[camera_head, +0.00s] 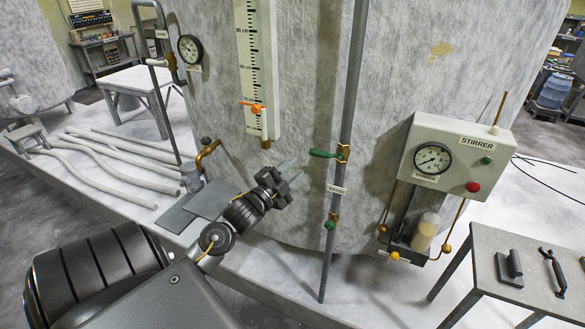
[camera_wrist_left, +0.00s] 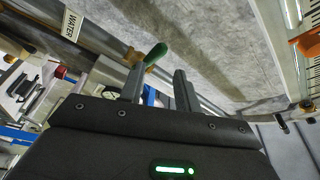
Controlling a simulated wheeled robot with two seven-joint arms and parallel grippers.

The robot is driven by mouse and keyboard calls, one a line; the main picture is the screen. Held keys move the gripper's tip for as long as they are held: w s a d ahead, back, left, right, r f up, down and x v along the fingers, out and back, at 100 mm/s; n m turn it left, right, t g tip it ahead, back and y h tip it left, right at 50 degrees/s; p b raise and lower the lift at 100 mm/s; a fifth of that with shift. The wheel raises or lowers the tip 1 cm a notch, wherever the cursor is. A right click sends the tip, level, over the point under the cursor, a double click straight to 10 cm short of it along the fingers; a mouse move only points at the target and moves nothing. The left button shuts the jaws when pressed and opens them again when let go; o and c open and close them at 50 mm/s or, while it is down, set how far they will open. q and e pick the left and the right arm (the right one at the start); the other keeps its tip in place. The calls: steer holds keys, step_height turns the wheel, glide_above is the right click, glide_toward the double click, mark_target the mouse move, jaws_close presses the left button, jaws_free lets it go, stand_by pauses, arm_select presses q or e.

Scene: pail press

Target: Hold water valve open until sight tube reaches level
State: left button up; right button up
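The water valve's green lever (camera_head: 322,153) sticks out left from a brass body (camera_head: 343,154) on a vertical grey pipe; a WATER label (camera_head: 337,190) is below it. My left gripper (camera_head: 292,171) is open and empty, a little left of and below the lever. In the left wrist view, the green lever (camera_wrist_left: 156,53) shows beyond the open fingers (camera_wrist_left: 158,88), in the gap near the left finger, apparently apart from them. The sight tube (camera_head: 265,80) with its scale stands on the tank, with an orange marker (camera_head: 257,108) low on it. I cannot make out the water level. My right gripper is not in view.
A second, lower green-handled valve (camera_head: 331,222) is on the same pipe. A STIRRER box (camera_head: 452,157) with gauge and red button is at right, above a small grey table (camera_head: 486,240) with tools. A pressure gauge (camera_head: 190,48) is upper left.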

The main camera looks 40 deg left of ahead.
mark_target(324, 155)
arm_select(q)
steer(key=w+b, duration=0.1)
steer(key=w, duration=0.6)
steer(key=shift+w+a+r, duration=0.3)
steer(key=shift+w+r, duration=0.1)
steer(key=shift+r, duration=0.05)
steer(key=shift+w, duration=0.1)
steer(key=c, duration=0.5)
